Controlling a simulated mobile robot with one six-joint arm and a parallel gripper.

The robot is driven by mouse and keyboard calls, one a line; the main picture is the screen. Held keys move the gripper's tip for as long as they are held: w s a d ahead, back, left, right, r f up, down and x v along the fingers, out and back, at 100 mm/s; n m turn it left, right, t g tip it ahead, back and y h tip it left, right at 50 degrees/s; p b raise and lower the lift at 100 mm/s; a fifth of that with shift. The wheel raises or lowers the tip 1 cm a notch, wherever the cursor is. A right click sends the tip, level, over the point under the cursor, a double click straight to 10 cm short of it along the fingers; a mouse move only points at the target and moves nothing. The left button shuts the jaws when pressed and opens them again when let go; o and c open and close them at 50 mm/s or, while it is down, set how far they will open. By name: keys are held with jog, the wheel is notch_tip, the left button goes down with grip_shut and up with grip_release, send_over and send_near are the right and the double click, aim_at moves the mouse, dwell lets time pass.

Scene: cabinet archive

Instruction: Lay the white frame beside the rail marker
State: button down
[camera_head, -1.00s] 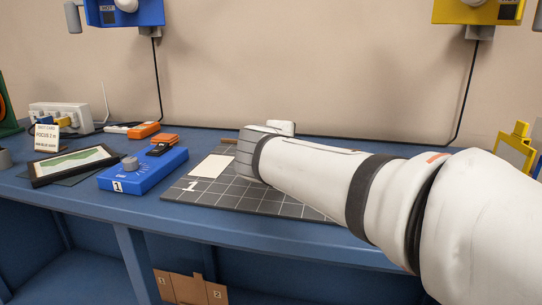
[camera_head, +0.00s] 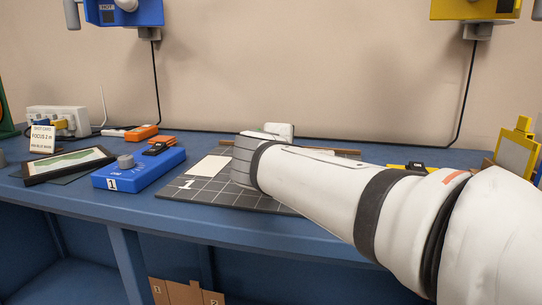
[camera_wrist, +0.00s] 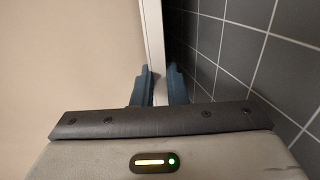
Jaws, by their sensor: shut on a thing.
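In the wrist view my gripper (camera_wrist: 160,88) is shut on the edge of a thin white piece (camera_wrist: 154,40), which looks like the white frame. It runs up between the fingers, with a plain beige area on its left and dark tiled grid on its right. In the head view my arm hides the gripper and the held piece. A brown rail (camera_head: 335,151) lies along the back of the dark gridded mat (camera_head: 205,191). A pale flat rectangle (camera_head: 210,165) lies on the mat's left part. I cannot tell which mark is the rail marker.
Left of the mat stand a blue device (camera_head: 138,169) marked 1, a dark-framed picture (camera_head: 68,164) and orange items (camera_head: 142,132). A yellow item (camera_head: 407,167) lies behind my arm. A yellow-framed panel (camera_head: 515,152) stands at right. The bench's front edge (camera_head: 200,228) is clear.

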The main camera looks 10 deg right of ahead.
jog(key=shift+s+f+t+b, duration=0.15)
jog(key=shift+f+t+b, duration=0.15)
jog(key=shift+f+b, duration=0.65)
jog(key=c, duration=1.8)
grip_release()
jog(key=shift+r, duration=0.4)
jog(key=o, duration=0.4)
jog(key=shift+c, duration=0.3)
